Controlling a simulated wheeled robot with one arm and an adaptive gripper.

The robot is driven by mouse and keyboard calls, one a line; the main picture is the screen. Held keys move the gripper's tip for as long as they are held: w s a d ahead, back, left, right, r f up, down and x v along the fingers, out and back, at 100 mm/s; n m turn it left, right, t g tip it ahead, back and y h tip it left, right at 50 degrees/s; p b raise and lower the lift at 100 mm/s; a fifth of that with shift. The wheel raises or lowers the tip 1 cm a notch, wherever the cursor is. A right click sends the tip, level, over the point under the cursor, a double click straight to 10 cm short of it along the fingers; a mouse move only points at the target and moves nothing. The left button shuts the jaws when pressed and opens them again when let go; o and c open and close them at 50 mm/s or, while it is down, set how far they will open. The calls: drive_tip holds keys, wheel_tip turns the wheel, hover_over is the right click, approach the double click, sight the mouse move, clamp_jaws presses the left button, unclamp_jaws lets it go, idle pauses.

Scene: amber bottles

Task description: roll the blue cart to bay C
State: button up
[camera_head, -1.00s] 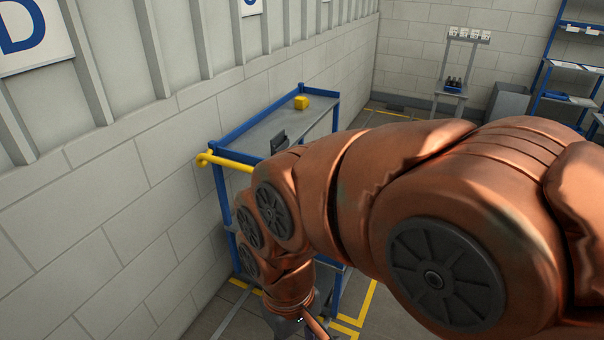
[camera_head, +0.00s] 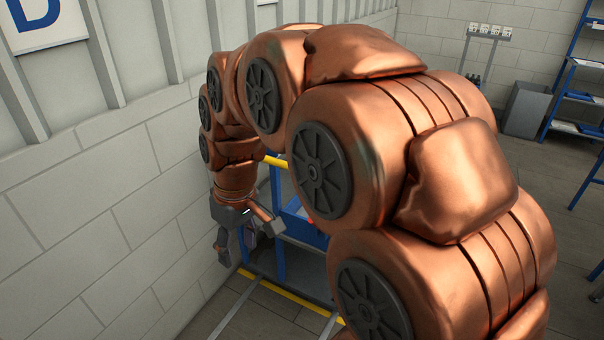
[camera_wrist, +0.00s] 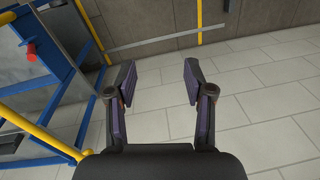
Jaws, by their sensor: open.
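The blue cart (camera_head: 303,229) stands by the left wall, largely hidden behind my arm in the head view. Its yellow handle (camera_head: 276,161) shows only in part there. In the wrist view the cart (camera_wrist: 66,78) is at the left edge, with its yellow handle (camera_wrist: 38,132) at lower left. My gripper (camera_head: 236,243) is open, pointing down at the cart's near end, close to the wall. No bay C sign is readable now.
A wall sign with D (camera_head: 36,12) hangs at upper left. Yellow and grey lines (camera_head: 285,298) mark the floor near the cart. A grey bin (camera_head: 526,108) and a blue shelf rack (camera_head: 572,85) stand at the back right. Open floor lies right of my arm.

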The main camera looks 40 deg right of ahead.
drive_tip(key=w+d+f+n+t+b, duration=0.1)
drive_tip(key=w+d+f+t+b, duration=0.2)
drive_tip(key=w+d, duration=1.35)
drive_tip(key=w+d+f+n+t+h+b, duration=0.1)
drive_tip(key=d+b, duration=0.1)
drive_tip(key=d, duration=0.9)
drive_tip(key=w+d+f+t+h+b, duration=0.1)
drive_tip(key=d, duration=1)
drive_tip(key=shift+a+p+x, duration=0.15)
drive_tip(key=shift+p+x, duration=0.35)
drive_tip(key=shift+x, duration=1.25)
drive_tip(key=shift+a+p+x, duration=0.15)
drive_tip(key=shift+p+x, duration=0.35)
drive_tip(key=shift+x, duration=1.2)
drive_tip(key=shift+s+f, duration=0.1)
drive_tip(key=shift+s, duration=0.05)
drive_tip(key=shift+c, duration=0.5)
clamp_jaws()
